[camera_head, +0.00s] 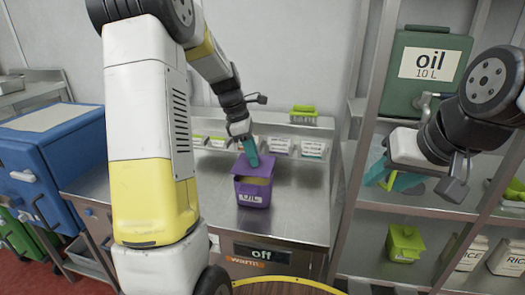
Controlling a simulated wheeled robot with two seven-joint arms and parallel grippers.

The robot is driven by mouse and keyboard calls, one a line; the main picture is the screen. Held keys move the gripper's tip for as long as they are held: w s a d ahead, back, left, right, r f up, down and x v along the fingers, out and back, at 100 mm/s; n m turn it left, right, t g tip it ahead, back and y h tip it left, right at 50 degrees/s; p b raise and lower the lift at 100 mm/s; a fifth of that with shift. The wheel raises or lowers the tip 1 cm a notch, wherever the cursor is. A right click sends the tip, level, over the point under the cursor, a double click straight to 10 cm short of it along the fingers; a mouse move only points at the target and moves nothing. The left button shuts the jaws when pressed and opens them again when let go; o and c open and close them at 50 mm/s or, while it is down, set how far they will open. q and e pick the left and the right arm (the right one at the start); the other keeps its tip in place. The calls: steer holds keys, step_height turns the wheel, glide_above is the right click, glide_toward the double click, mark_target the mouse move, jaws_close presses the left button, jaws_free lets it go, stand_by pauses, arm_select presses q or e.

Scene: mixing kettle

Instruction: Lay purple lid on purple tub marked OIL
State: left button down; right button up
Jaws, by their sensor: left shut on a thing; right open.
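The purple tub (252,190) marked OIL stands upright on the steel counter, with something yellowish showing in its open top. The purple lid (257,164) is above the tub's rear part, partly covering its opening; whether it touches the rim is hard to tell. My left gripper (250,156) comes down from above with teal fingers shut on the lid, and the fingers hide part of it. My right gripper (388,178) is open and empty, well to the right, in front of the shelf rack.
The steel counter (300,215) is clear around the tub. Several small labelled containers line its back ledge, with a green-lidded box (303,115) above. The rack at right holds a green oil canister (425,95), a lime green tub (404,243) and RICE containers (470,254). Blue bin (50,165) at left.

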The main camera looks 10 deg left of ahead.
arm_select(q)
steer(key=shift+f, duration=0.2)
steer(key=shift+f, duration=1.05)
steer(key=shift+f, duration=0.2)
stand_by(0.3)
steer(key=c, duration=0.5)
jaws_free()
steer(key=shift+r, duration=0.15)
steer(key=shift+v, duration=3.4)
